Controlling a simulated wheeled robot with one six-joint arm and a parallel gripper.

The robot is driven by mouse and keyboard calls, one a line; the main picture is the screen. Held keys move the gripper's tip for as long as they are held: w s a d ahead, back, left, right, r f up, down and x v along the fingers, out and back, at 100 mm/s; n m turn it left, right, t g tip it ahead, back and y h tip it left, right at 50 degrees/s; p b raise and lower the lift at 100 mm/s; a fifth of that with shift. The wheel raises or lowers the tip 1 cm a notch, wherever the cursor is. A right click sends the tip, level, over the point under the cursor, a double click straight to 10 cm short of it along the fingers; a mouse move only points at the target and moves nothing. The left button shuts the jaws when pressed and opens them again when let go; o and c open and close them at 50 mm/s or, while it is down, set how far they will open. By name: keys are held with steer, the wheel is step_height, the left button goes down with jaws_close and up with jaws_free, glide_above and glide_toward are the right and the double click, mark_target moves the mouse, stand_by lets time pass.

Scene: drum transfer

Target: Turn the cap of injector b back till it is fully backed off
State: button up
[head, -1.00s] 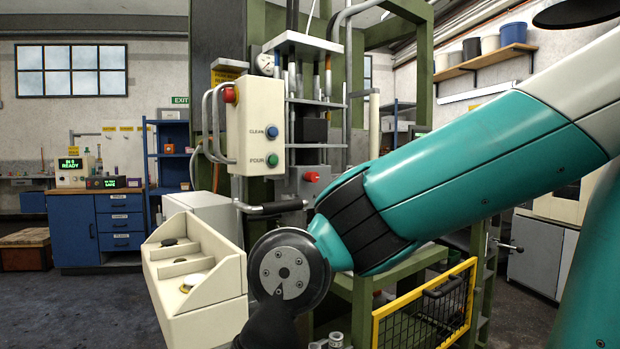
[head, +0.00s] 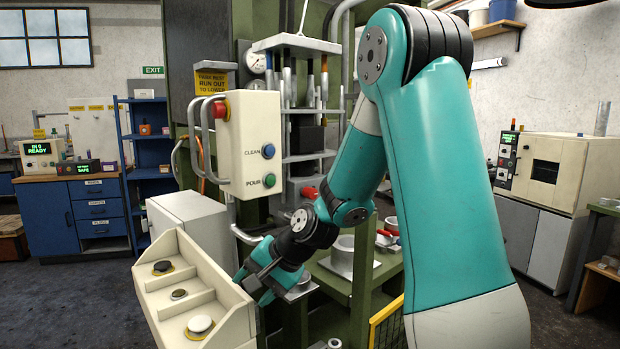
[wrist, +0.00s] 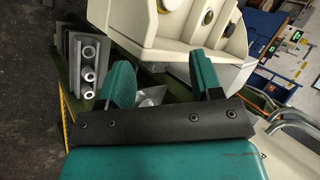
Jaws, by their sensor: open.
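No part that I can name for sure as injector b or its cap shows in either view. My gripper (head: 262,284) is low in the head view, just right of a cream sloped console, and points down. In the wrist view its two teal fingers (wrist: 162,80) stand wide apart with nothing held between them. A dark holder with several round pale metal parts (wrist: 88,72) lies left of the fingers in the wrist view, apart from them; I cannot tell what these parts are.
The cream console (head: 170,290) has round buttons in compartments and stands close to my gripper. A control box (head: 249,145) with CLEAN and POUR buttons hangs on the green press frame. A pot (head: 342,250) stands on the green bench behind my arm. Open floor lies at left.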

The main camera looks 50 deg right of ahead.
steer(key=w+d+r+m+t, duration=0.1)
steer(key=w+d+m+t, duration=0.1)
steer(key=d+m, duration=0.35)
steer(key=w+d+r+m+t, duration=0.1)
steer(key=d+r+m+t, duration=0.1)
steer(key=d+m+t, duration=0.3)
steer(key=m+t+h, duration=0.4)
steer(key=m+h, duration=0.2)
steer(key=m, duration=0.6)
glide_toward(314, 195)
steer(key=w+p, duration=0.2)
steer(key=w, duration=0.1)
steer(key=w+p, duration=0.2)
steer(key=w, duration=0.2)
steer(key=w+d+p, duration=0.1)
steer(key=w+p, duration=0.1)
steer(key=w, duration=0.2)
steer(key=shift+w+r, duration=0.15)
steer(key=shift+r, duration=0.1)
steer(key=shift+c, duration=0.3)
steer(key=c, duration=0.9)
steer(key=shift+o, duration=0.2)
